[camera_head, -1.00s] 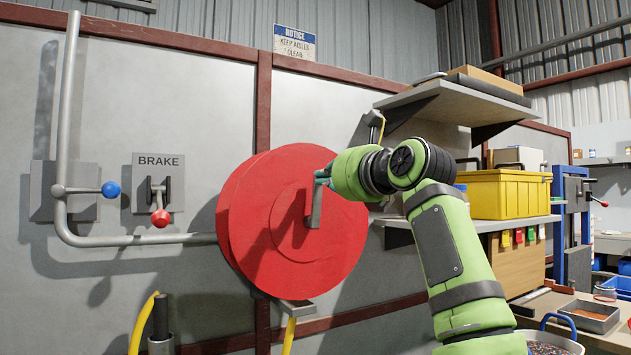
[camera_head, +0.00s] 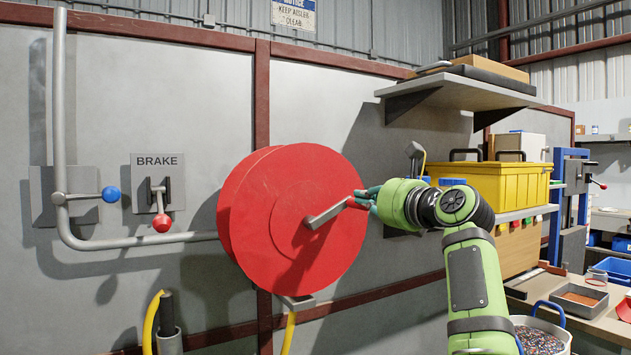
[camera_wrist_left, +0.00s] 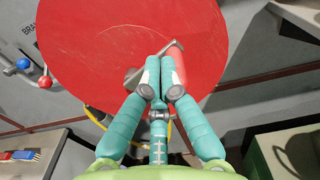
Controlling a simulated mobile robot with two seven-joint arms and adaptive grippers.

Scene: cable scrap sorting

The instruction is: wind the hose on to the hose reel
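The hose reel is a large red disc (camera_head: 270,240) on the wall; its face also fills the wrist view (camera_wrist_left: 90,50). Its grey crank arm (camera_head: 327,212) points right and slightly up, ending in a red handle (camera_head: 354,203). Yellow hose (camera_head: 289,335) hangs below the reel, and another yellow length (camera_head: 148,325) shows at lower left. Hose wound inside the reel is hidden. My right gripper is not in view.
A brake lever with a red knob (camera_head: 161,223) and a blue-knobbed valve lever (camera_head: 111,194) are on the wall left of the reel. A shelf (camera_head: 460,88) and a yellow crate (camera_head: 490,185) stand right of the reel, near my arm.

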